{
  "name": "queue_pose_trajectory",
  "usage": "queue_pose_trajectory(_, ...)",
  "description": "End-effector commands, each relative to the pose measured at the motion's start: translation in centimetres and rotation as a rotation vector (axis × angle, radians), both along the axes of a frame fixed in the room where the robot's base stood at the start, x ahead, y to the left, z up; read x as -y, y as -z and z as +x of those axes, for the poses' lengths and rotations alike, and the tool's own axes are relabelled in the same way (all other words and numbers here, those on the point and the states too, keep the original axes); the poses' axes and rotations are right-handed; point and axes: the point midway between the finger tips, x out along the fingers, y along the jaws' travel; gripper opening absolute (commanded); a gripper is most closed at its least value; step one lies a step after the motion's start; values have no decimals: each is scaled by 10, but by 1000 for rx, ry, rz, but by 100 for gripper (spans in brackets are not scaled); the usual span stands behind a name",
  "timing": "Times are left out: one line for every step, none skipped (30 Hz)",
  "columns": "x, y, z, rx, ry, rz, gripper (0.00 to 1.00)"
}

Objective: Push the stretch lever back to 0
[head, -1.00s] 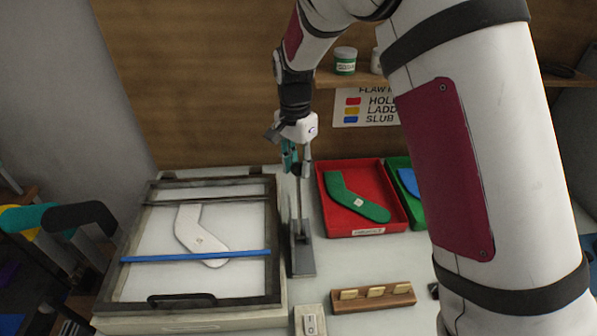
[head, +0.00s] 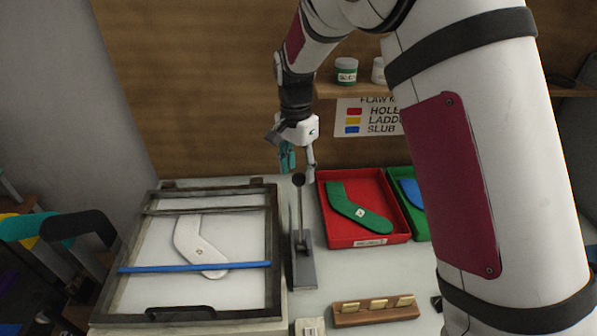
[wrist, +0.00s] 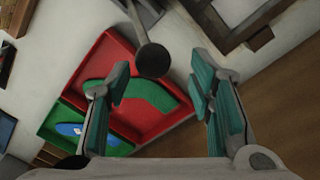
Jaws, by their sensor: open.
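The stretch lever is a thin grey upright rod with a round black knob (head: 298,180) on top, rising from a long grey base (head: 303,268) right of the framed board (head: 272,225). My gripper (head: 298,162) is open, just above and behind the knob in the head view. In the wrist view my gripper (wrist: 160,80) has its teal-padded fingers spread, and the black knob (wrist: 152,60) appears between them, gripping nothing. I cannot tell how deep the knob sits between the fingers. No scale mark or 0 is readable.
A white sock shape lies on the board under a blue bar (head: 195,267). A red tray (head: 398,226) with a green sock stands right of the lever, with a green tray (head: 421,226) beyond. A wooden block (head: 375,318) with several tan pieces is in front.

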Motion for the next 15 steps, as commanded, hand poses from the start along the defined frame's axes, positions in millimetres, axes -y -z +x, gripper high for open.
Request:
queue_pose_trajectory(0,-10,1,4,0,1,48)
queue_pose_trajectory(-1,-16,1,4,0,1,48)
queue_pose_trajectory(-1,-25,2,6,0,1,48)
queue_pose_trajectory(-1,-31,2,6,0,1,48)
queue_pose_trajectory(-1,-37,2,4,0,1,48)
queue_pose_trajectory(-1,-46,2,6,0,1,48)
queue_pose_trajectory(-2,-52,3,6,0,2,48)
queue_pose_trajectory(-2,-58,3,6,0,1,48)
queue_pose_trajectory(-2,-65,3,6,0,1,48)
queue_pose_trajectory(-2,-70,3,5,0,1,48)
queue_pose_trajectory(-2,-75,3,6,0,0,48)
queue_pose_trajectory(-2,-82,4,6,0,0,48)
queue_pose_trajectory(-2,-86,4,6,0,0,48)
queue_pose_trajectory(-2,-89,4,6,0,0,48)
queue_pose_trajectory(-2,-93,4,4,0,0,48)
